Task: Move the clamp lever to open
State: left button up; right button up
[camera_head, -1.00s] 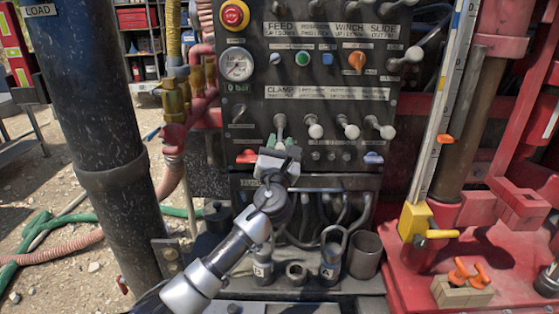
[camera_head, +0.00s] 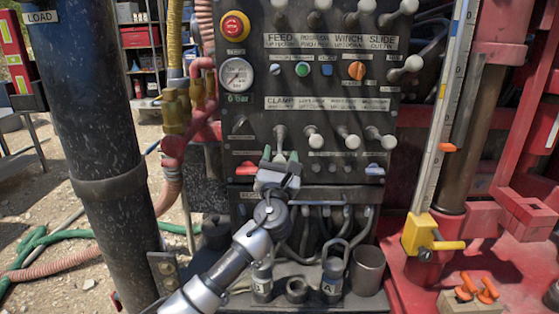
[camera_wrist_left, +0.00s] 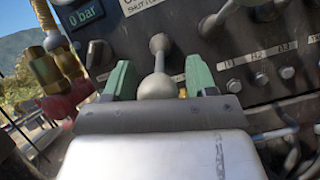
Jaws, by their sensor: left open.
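The clamp lever (camera_head: 280,136) is the leftmost in the lower lever row, under the CLAMP label strip on the dark control panel. In the left wrist view the lever's grey ball knob (camera_wrist_left: 155,86) sits between the green fingertips of my left gripper (camera_wrist_left: 159,80). The gripper is open, with a gap visible on both sides of the ball. My right gripper is not in view.
More levers (camera_head: 346,138) stand close to the right in the same row. A red handle (camera_head: 246,168) and a blue handle (camera_head: 374,169) sit below it. Hoses (camera_head: 310,218) and cups (camera_head: 366,268) are under the panel. A thick dark column (camera_head: 105,150) stands left.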

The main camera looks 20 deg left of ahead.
pick_arm(q)
jog(key=b+v, duration=0.1)
jog(key=v, duration=1)
jog(key=shift+b, duration=0.35)
jog(key=shift+w, duration=0.1)
